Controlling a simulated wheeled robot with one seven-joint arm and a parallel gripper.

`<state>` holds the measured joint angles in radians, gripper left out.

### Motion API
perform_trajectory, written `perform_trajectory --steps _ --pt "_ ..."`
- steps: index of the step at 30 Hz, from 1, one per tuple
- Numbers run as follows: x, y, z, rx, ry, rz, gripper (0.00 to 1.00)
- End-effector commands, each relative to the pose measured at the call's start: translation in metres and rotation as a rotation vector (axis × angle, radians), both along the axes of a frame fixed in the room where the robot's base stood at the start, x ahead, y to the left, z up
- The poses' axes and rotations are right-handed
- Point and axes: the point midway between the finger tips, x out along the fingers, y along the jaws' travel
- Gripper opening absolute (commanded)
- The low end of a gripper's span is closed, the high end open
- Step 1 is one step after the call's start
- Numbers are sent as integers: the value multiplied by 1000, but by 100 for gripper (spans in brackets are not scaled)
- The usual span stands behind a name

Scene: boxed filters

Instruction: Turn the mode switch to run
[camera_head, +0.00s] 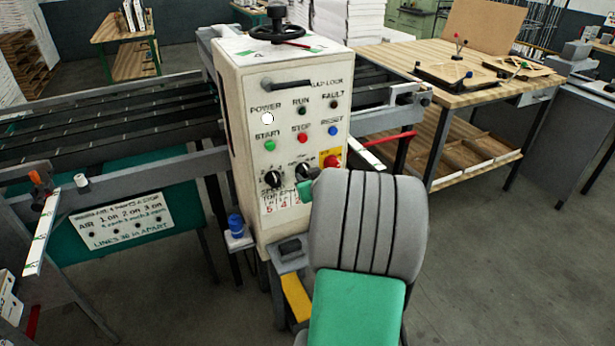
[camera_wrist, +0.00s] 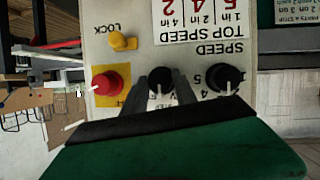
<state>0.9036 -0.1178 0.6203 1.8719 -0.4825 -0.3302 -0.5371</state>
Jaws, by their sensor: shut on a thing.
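The mode switch (camera_head: 303,171) is a black knob low on the white control panel (camera_head: 258,104), between the speed knob (camera_head: 272,179) and a red button (camera_head: 332,161). In the upside-down wrist view, the mode switch (camera_wrist: 160,80) sits between the two dark fingers of my gripper (camera_wrist: 161,88). The fingers are shut on it, one on each side. In the head view my gripper (camera_head: 306,187) reaches the panel's lower part, and my arm covers the area below. The knob's setting and the labels around it are too small or covered to read.
The red button (camera_wrist: 107,83) on its yellow plate is close beside one finger, and the speed knob (camera_wrist: 226,79) is on the other side. A yellow lock piece (camera_wrist: 122,41) sticks out nearby. A wooden workbench (camera_head: 455,92) stands behind at right.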

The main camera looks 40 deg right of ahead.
Motion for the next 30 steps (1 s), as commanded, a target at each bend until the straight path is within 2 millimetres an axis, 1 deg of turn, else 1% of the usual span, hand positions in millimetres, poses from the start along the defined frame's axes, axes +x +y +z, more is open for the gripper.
perform_trajectory --steps 1,5,17,23,30 --pt "0 0 0 0 0 -1 11" --pt "0 0 0 0 0 -1 0" --pt "-1 -1 0 35 -12 -2 0" --pt "-1 -3 -1 132 -42 -3 0" --pt "-1 -5 -1 317 -96 -3 0"
